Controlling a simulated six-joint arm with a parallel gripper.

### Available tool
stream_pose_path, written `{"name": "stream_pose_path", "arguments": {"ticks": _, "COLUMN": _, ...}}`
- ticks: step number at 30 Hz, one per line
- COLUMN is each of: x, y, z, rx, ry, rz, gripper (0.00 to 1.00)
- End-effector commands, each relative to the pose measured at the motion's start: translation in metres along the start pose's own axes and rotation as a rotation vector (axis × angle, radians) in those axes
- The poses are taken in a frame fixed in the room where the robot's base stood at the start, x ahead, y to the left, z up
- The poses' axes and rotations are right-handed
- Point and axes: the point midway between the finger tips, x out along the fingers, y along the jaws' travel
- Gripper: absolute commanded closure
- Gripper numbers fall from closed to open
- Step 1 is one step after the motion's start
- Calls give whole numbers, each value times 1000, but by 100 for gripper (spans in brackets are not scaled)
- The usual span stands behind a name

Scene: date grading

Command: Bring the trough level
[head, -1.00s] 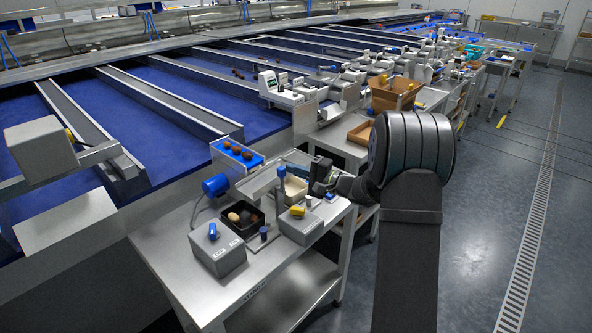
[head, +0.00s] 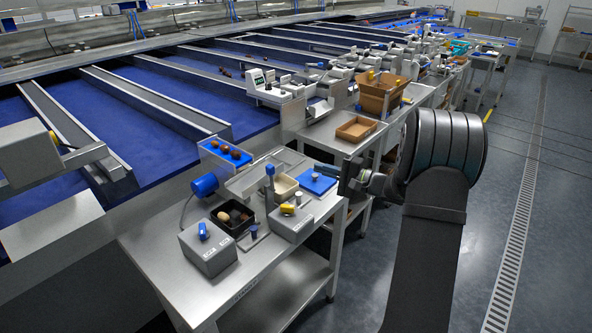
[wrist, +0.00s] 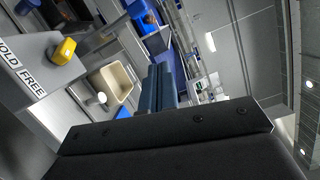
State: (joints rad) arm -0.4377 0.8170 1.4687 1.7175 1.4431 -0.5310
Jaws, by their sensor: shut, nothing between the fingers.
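The trough (head: 252,178) is a grey metal channel on the steel bench, running back from beside the blue feeder tray. I cannot tell its tilt for sure. A grey box with a yellow knob (head: 288,208) stands at the front right; in the wrist view the yellow knob (wrist: 64,51) is beside a "HOLD FREE" label. My gripper (head: 322,169) is shut and empty, at the bench's right side, above and right of the trough. Its fingers (wrist: 161,88) show together in the wrist view.
A cream tub (head: 284,186) and a blue mat (head: 317,183) lie near the trough. A black tray (head: 232,218) with dates, a grey box with a blue knob (head: 207,247) and a blue motor (head: 204,185) are left. The bench's front left is clear.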

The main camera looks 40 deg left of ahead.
Motion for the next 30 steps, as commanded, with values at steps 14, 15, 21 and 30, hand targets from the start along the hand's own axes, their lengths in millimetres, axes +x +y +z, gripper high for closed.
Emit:
{"name": "stream_pose_path", "arguments": {"ticks": 14, "x": 14, "y": 9, "z": 36, "rx": 957, "ry": -14, "rz": 33, "gripper": 100}}
{"name": "stream_pose_path", "arguments": {"ticks": 15, "x": 15, "y": 10, "z": 39, "rx": 1043, "ry": -14, "rz": 37, "gripper": 100}}
{"name": "stream_pose_path", "arguments": {"ticks": 21, "x": 20, "y": 15, "z": 55, "rx": 1475, "ry": -8, "rz": 58, "gripper": 100}}
{"name": "stream_pose_path", "arguments": {"ticks": 30, "x": 26, "y": 22, "z": 80, "rx": 2121, "ry": 17, "rz": 93, "gripper": 100}}
